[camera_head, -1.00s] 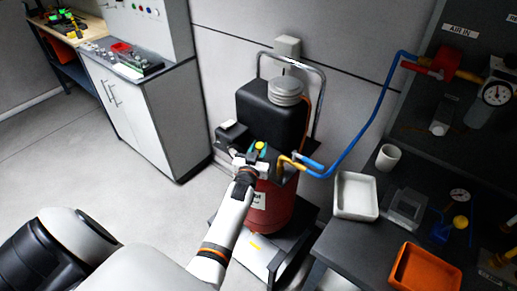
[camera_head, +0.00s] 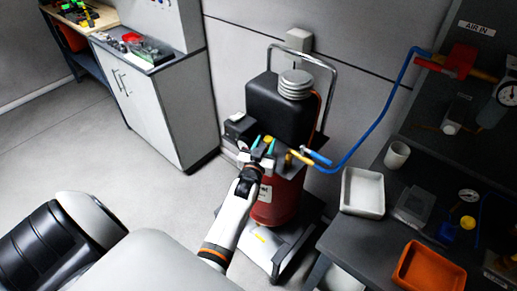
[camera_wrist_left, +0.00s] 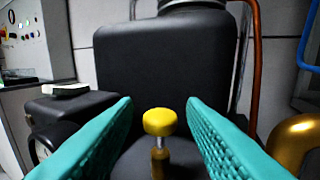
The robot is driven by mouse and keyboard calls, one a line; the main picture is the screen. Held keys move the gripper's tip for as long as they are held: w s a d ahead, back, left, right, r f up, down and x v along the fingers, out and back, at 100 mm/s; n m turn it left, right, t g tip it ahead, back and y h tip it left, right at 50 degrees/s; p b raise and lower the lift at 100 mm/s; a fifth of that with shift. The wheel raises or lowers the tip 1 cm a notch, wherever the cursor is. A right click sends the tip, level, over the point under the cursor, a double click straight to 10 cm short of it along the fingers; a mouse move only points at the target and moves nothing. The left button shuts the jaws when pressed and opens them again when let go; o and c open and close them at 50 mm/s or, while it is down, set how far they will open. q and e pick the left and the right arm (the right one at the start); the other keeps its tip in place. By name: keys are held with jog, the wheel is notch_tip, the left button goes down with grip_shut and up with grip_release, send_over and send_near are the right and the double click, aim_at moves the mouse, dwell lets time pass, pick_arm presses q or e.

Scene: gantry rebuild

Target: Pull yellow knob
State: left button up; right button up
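The yellow knob (camera_wrist_left: 160,122) shows in the left wrist view as a rounded cap on a thin metal stem with a brass base. It stands upright on the black top of the red tank (camera_head: 276,203). My left gripper (camera_head: 263,146) is open, with its two teal fingers pointing towards the tank top. In the left wrist view the fingers (camera_wrist_left: 159,125) are on either side of the knob, with a visible gap on both sides. I cannot make out the knob in the head view. My right gripper is not in view.
A black box-shaped tank (camera_head: 277,105) rises behind the knob, with a metal handle frame. A brass fitting and blue hose (camera_head: 362,148) are to the right. A workbench with a white tray (camera_head: 362,192) and orange tray (camera_head: 428,268) stands right. Open floor lies left.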

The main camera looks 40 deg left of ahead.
pick_arm(q)
jog(key=b+v, duration=0.2)
jog(key=v, duration=0.7)
jog(key=shift+s, duration=0.3)
jog(key=shift+d, duration=0.15)
